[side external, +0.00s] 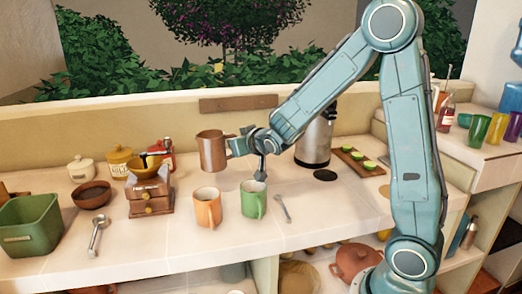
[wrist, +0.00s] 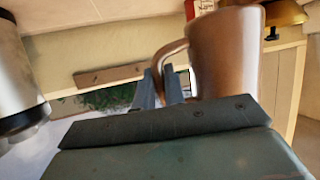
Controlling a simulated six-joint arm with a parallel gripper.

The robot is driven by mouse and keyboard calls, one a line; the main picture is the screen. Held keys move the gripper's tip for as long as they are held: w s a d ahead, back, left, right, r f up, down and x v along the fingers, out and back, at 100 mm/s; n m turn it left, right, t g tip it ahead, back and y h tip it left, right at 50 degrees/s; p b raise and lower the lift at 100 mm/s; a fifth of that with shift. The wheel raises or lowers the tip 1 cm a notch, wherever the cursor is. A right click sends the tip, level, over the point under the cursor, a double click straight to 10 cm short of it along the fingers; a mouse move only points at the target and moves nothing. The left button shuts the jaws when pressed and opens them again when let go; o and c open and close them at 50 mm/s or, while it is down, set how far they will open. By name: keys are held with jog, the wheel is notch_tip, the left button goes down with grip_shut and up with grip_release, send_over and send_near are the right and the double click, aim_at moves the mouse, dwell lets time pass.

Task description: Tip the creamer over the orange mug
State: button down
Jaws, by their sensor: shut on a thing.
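My fingertips also show in the wrist view (wrist: 162,88). The orange mug (side external: 207,210) stands upright on the counter, below the creamer and apart from it. The creamer's inside and any contents are hidden.
A green mug (side external: 253,201) stands right of the orange mug, with a spoon (side external: 284,210) beyond it. A wooden coffee grinder (side external: 150,192) stands left. A steel flask (side external: 315,140) and a board (side external: 357,161) are behind right. The counter's front strip is mostly clear.

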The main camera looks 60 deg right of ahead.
jog(key=shift+w+d+r+n+t+y, duration=0.7)
jog(key=shift+w+n+y, duration=1.95)
jog(key=shift+n+y, duration=1.75)
jog(key=w+d+f+y, duration=0.1)
jog(key=f, duration=0.3)
jog(key=w+d+f+n+y, duration=0.1)
jog(key=d+f, duration=0.1)
jog(key=f, duration=0.1)
jog(key=w+d+f+g+y, duration=0.1)
jog(key=w+d+f, duration=0.1)
jog(key=f, duration=0.2)
jog(key=shift+d+f+n, duration=0.2)
jog(key=shift+f+n, duration=0.1)
jog(key=shift+n, duration=0.1)
jog(key=shift+s+d+f, duration=0.25)
jog(key=shift+d+f, duration=0.4)
jog(key=shift+d, duration=0.1)
jog(key=s+a+r+n+h, duration=0.1)
jog(key=a+r+n+h, duration=0.1)
jog(key=a+r+n, duration=0.1)
jog(key=shift+s+a+r+n+h, duration=0.15)
jog(key=shift+a+r+n+h, duration=0.35)
jog(key=shift+r, duration=0.9)
jog(key=shift+s+a+r+n+t+p, duration=0.2)
jog(key=shift+a+r+n+t+p, duration=0.1)
jog(key=shift+a+r+p, duration=0.4)
